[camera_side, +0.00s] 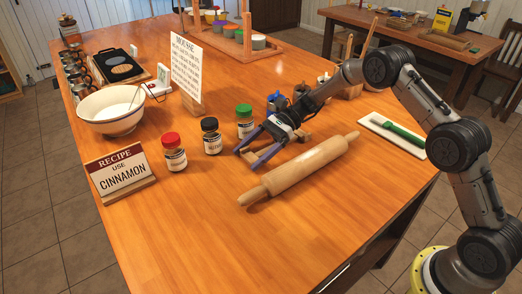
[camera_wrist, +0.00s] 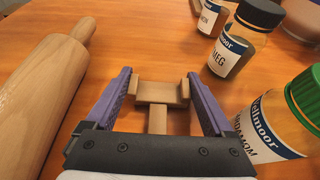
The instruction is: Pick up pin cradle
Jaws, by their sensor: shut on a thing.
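The pin cradle (camera_wrist: 160,92) is a small light-wood piece with upright ends and a stem running toward me. In the wrist view it sits between the two purple fingers of my gripper (camera_wrist: 158,80), which are shut on it across its width. In the side view my gripper (camera_side: 247,157) is low over the table, between the spice jars and the rolling pin; the cradle is small and partly hidden there. I cannot tell whether it touches the table.
The rolling pin (camera_side: 300,170) lies close beside my gripper. Red-capped (camera_side: 174,155), black-capped (camera_side: 211,138) and green-capped (camera_side: 244,122) jars stand on the other side. A bowl (camera_side: 110,110) and a recipe sign (camera_side: 120,173) are farther left. The front table area is clear.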

